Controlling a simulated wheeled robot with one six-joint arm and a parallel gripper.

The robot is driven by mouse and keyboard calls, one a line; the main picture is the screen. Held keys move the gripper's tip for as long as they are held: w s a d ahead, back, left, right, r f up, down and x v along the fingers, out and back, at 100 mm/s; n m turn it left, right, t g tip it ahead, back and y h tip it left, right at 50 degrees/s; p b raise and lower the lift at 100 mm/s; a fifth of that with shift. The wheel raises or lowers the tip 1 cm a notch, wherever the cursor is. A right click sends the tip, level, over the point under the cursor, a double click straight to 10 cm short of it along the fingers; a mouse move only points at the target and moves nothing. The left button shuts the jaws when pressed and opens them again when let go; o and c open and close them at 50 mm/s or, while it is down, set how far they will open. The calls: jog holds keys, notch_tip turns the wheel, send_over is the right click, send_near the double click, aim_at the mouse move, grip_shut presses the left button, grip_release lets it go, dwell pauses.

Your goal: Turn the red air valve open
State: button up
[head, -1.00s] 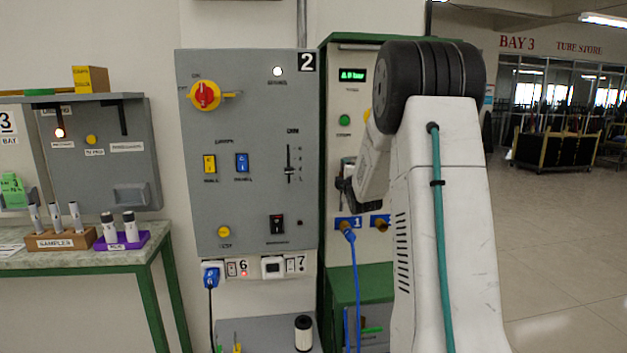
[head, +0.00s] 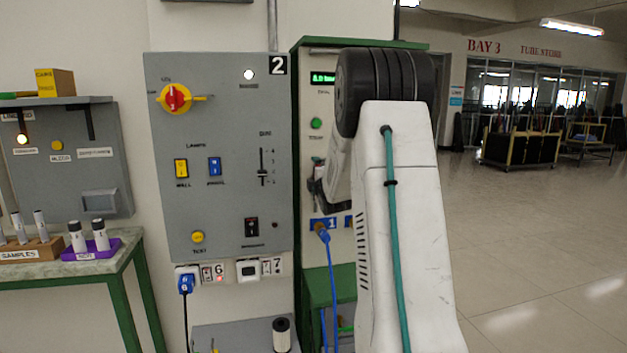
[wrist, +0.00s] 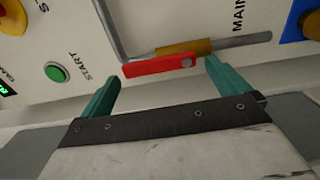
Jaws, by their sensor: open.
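In the wrist view the red valve handle (wrist: 150,67) is a flat bar with a pivot near its right end. It lies nearly in line with the brass valve body (wrist: 184,48) and the grey pipe (wrist: 240,40). My gripper (wrist: 162,71) is open, with one teal finger left of the handle and the other near its pivot end. The gap between the fingers is empty; I cannot tell whether either finger touches. In the head view my gripper (head: 318,195) is partly hidden by my arm, at the front of the green-edged cabinet (head: 297,150). I cannot make out the red handle there.
A green START button (wrist: 57,72) is left of the valve in the wrist view, and a blue socket plate (wrist: 296,22) is at the right. A blue cable (head: 335,275) hangs below my gripper. Grey panel 2 (head: 220,120) stands to the left. Open floor (head: 540,230) lies right.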

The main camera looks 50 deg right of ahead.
jog(key=v, duration=0.7)
jog(key=shift+s+a, duration=0.25)
jog(key=shift+s, duration=0.05)
notch_tip(320, 180, down, 8)
jog(key=s+m+g+y, duration=0.1)
jog(key=s+m+g, duration=0.2)
jog(key=m+g, duration=0.15)
jog(key=s+a+f+m+g+y, duration=0.2)
jog(key=s+a+m, duration=0.1)
jog(key=a, duration=0.3)
jog(key=s+a+f+m+g+y, duration=0.2)
jog(key=s+a+m+g, duration=0.1)
jog(key=a, duration=0.3)
jog(key=s+a+r+g+y, duration=0.1)
jog(key=s+a+r, duration=0.1)
jog(key=s+a, duration=0.5)
jog(key=s+a+r+g+y, duration=0.2)
jog(key=s+a, duration=0.6)
jog(key=a, duration=0.6)
jog(key=s+a+r+g+y, duration=0.1)
jog(key=s+a+r+y, duration=0.1)
jog(key=s+a, duration=0.5)
jog(key=a+r+m, duration=0.1)
jog(key=a, duration=0.3)
jog(key=shift+s+a+r, duration=0.15)
jog(key=shift+s+r, duration=0.15)
jog(key=shift+r, duration=0.05)
